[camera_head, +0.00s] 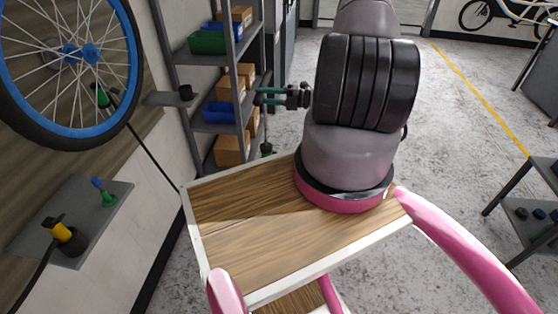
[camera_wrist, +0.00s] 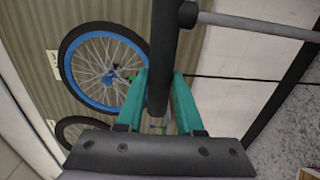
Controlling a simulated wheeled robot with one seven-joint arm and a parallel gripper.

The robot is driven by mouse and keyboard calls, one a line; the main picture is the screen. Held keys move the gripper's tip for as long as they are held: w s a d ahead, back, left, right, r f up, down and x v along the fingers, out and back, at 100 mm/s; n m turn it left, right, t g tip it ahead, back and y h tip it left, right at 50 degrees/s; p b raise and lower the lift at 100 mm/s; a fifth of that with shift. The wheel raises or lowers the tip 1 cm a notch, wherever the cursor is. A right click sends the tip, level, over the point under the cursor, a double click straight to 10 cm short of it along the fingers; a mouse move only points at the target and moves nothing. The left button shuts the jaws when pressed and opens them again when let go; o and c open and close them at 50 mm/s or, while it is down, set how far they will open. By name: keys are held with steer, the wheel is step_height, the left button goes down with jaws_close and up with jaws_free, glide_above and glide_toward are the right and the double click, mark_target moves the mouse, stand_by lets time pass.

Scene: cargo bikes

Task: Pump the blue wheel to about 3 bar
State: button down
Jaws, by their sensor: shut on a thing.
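The blue wheel (camera_head: 72,55) has a blue rim, silver spokes and a black tyre. It hangs at the upper left of the head view and also shows in the wrist view (camera_wrist: 98,100). A green and black pump head (camera_head: 103,97) sits at its rim, and a black hose (camera_head: 155,155) runs down right from it. My gripper (camera_head: 266,96) is before the shelves in the head view. In the wrist view my gripper (camera_wrist: 160,78) has its green fingers shut on a black bar-like pump handle (camera_wrist: 165,50). A grey rod (camera_wrist: 255,25) runs right from the handle. The gauge is not visible.
A grey wall ledge (camera_head: 118,195) bears a yellow-black fitting (camera_head: 62,232) and a blue-green one (camera_head: 103,191). A shelf rack (camera_head: 240,60) holds bins and boxes. The floor (camera_head: 455,110) at right is partly clear.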

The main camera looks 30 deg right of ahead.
step_height(320, 180, down, 24)
step_height(320, 180, up, 11)
steer(key=shift+d+f, duration=0.15)
steer(key=shift+f, duration=0.05)
stand_by(0.8)
steer(key=shift+w+f, duration=0.1)
step_height(320, 180, down, 10)
steer(key=c, duration=0.7)
jaws_free()
steer(key=shift+f, duration=0.1)
steer(key=o, duration=0.5)
